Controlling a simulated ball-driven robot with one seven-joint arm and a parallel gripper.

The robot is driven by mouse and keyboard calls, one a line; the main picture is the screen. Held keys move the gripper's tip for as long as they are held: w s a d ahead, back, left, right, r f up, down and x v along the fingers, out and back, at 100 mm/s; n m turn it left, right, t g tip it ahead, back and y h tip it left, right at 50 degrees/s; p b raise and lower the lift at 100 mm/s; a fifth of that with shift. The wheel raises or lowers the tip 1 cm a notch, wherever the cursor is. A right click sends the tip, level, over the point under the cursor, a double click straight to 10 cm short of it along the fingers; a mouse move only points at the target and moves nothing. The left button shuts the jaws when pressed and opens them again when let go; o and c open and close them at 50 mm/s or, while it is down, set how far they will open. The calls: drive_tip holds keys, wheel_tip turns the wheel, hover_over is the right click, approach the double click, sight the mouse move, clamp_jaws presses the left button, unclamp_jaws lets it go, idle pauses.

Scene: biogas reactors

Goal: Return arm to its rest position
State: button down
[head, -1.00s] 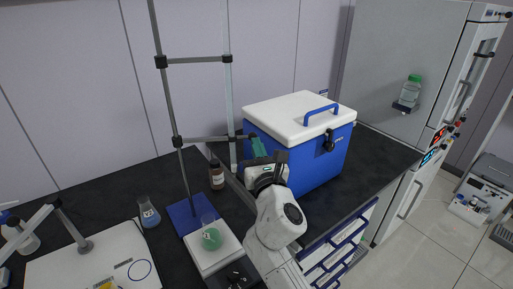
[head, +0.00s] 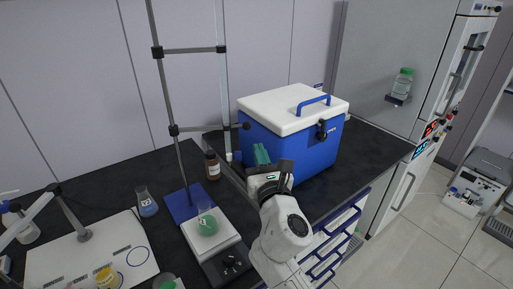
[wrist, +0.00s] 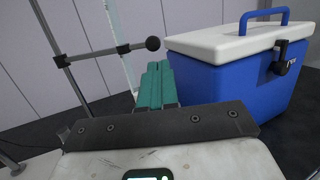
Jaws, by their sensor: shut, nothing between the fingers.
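My gripper (head: 262,154) is in the middle of the head view, in front of the blue cooler box's left side. Its green fingers are together with nothing between them, and they also show in the wrist view (wrist: 156,85). The blue cooler box (head: 305,152) with a white lid and blue handle stands on the dark bench to the right of the fingers. It fills the right of the wrist view (wrist: 245,95). I cannot tell whether the fingers touch it; a small gap seems to show in the wrist view.
A stand with rods (head: 174,130) rises to the left, its ball-ended crossbar near the fingers. A brown bottle (head: 212,167), a blue flask (head: 147,203) and a green-filled flask (head: 208,224) on a white plate stand left. A bottle sits on a shelf (head: 398,99) at right.

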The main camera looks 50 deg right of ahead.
drive_tip(key=b+v, duration=0.1)
drive_tip(key=v, duration=0.6)
drive_tip(key=shift+s+b, duration=0.35)
drive_tip(key=shift+s, duration=0.05)
drive_tip(key=shift+r, duration=0.1)
drive_tip(key=s+f+m+g+y, duration=0.2)
drive_tip(key=s+f+m+g, duration=0.2)
drive_tip(key=f+m, duration=0.5)
drive_tip(key=s+f+m+g+y, duration=0.3)
drive_tip(key=f+m+g, duration=0.2)
drive_tip(key=f+m, duration=0.45)
drive_tip(key=s+a+f+m+g+y, duration=0.6)
drive_tip(key=s+a+f+m+y, duration=0.1)
drive_tip(key=s+a+f+m, duration=0.3)
drive_tip(key=shift+s+a+f, duration=0.8)
drive_tip(key=shift+a+f, duration=0.05)
drive_tip(key=shift+a, duration=0.1)
